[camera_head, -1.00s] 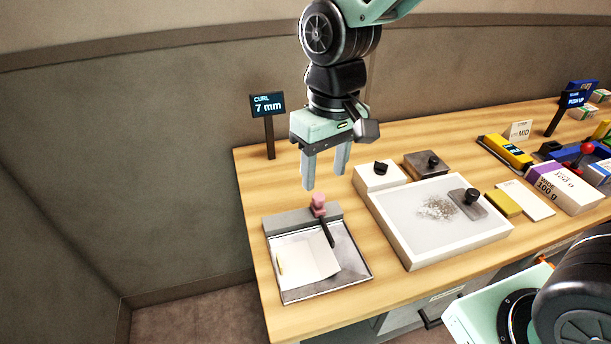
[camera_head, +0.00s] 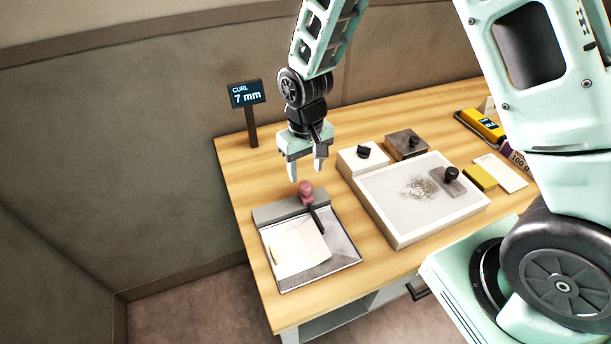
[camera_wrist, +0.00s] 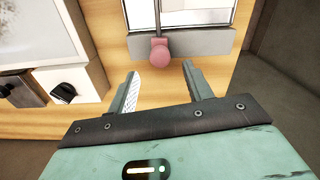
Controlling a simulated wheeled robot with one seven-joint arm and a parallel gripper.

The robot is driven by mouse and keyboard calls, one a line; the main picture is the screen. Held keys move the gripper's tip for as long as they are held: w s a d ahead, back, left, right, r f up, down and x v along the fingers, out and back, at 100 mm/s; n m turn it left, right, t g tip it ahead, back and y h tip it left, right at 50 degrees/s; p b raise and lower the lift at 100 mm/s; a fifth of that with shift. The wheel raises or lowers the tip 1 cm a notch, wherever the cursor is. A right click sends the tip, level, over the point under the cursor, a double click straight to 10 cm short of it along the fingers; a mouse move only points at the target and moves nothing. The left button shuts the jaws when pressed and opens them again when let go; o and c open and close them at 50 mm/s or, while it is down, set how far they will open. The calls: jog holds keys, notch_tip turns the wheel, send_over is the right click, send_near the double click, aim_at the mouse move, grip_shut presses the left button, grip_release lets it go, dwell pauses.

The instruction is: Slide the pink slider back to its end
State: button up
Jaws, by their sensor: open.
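The pink slider (camera_head: 306,192) is a rounded knob at the grey back bar (camera_head: 277,211) of a shallow metal tray (camera_head: 345,250). A dark arm reaches from the knob over the tray, where a cream sheet (camera_head: 300,247) lies. My gripper (camera_head: 307,175) is open and empty, pointing down, just behind and above the pink knob. In the wrist view the pink knob (camera_wrist: 160,52) lies ahead of the gap between my two fingers (camera_wrist: 162,82), apart from both. The far part of the tray is cut off in the wrist view.
A white framed tray (camera_head: 400,235) with grey specks stands to the right. A white block (camera_head: 362,160) and a brown block (camera_head: 405,145), each with a black knob, stand behind it. A display reading "CURL 7 mm" (camera_head: 247,94) stands at the back left.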

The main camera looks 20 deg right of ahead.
aim_at(306, 185)
jog(key=shift+f+p, duration=0.5)
jog(key=shift+f, duration=1.95)
